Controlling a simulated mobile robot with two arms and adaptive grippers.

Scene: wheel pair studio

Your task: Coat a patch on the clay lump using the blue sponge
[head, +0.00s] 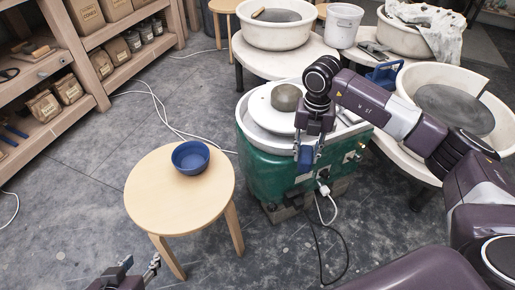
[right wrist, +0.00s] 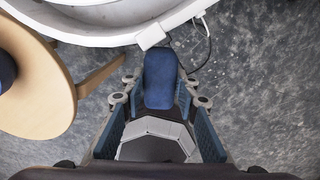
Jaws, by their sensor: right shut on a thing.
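The clay lump (head: 287,97) is a rounded grey-brown mass on the pale wheel head (head: 262,112) of the green pottery wheel, just left of my right wrist in the head view. My right gripper (head: 308,152) points down over the wheel's front edge and is shut on the blue sponge (head: 305,158). In the right wrist view the sponge (right wrist: 160,78) sticks out between the fingers, with grey floor behind it. The sponge is apart from the clay. My left gripper (head: 140,268) is low at the bottom edge, its fingers apart and empty.
A blue bowl (head: 190,157) stands on a round wooden stool (head: 150,200) left of the wheel. A blue jug-like container (head: 384,74) and a second wheel basin (head: 470,75) are at the right. Cables lie on the floor. Shelves (head: 95,60) stand at the left.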

